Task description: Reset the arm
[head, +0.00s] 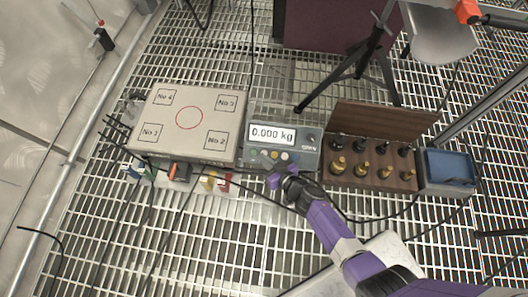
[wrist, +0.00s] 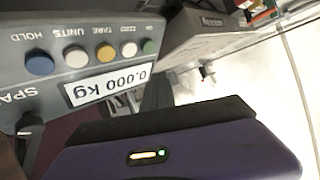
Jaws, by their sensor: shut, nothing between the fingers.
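My purple and black arm reaches in from the lower right of the head view. My gripper (head: 275,180) is just in front of the scale's display unit (head: 310,137), near its row of buttons. It is shut and empty. The display reads 0.000 kg. A purple part of my gripper fills the lower part of that view, and the fingertips are hard to make out there.
The weighing platform (head: 188,118), marked No 1 to No 4 around a red circle, lies left of the display. A wooden block of weights (head: 370,172) and a blue tray (head: 448,167) stand right. A black tripod (head: 365,65) stands behind. Cables cross the grating floor.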

